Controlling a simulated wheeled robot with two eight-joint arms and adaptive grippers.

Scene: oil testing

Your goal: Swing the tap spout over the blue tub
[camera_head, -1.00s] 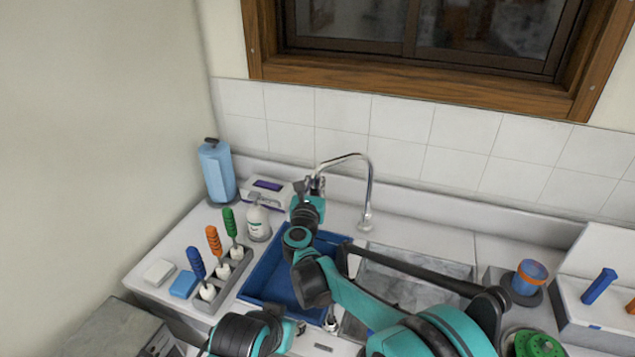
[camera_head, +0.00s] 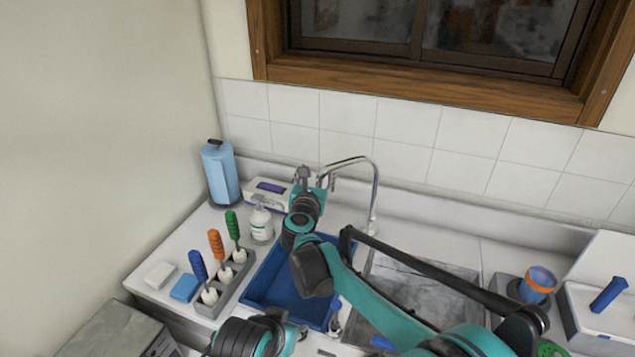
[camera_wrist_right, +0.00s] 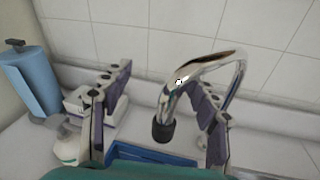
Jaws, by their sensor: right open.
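The chrome tap spout (camera_head: 350,161) rises behind the basins and arches left. The blue tub (camera_head: 268,285) sits in the left basin, partly covered by my right arm. My right gripper (camera_head: 318,180) is at the spout's free end. In the right wrist view, my right gripper (camera_wrist_right: 160,112) is open, with one finger on each side of the spout (camera_wrist_right: 190,75). The spout's dark tip (camera_wrist_right: 163,131) hangs between them, nearer the right finger; contact is unclear. The blue tub's edge (camera_wrist_right: 150,153) shows below the tip. My left gripper (camera_head: 302,330) is low in front of the tub, its fingers unclear.
A soap bottle (camera_head: 261,222), a white device (camera_head: 268,192) and a blue roll (camera_head: 220,175) stand left of the tap. A rack (camera_head: 232,280) with several coloured-handled tools lines the tub's left side. The grey right basin (camera_head: 425,290) is beside the tub.

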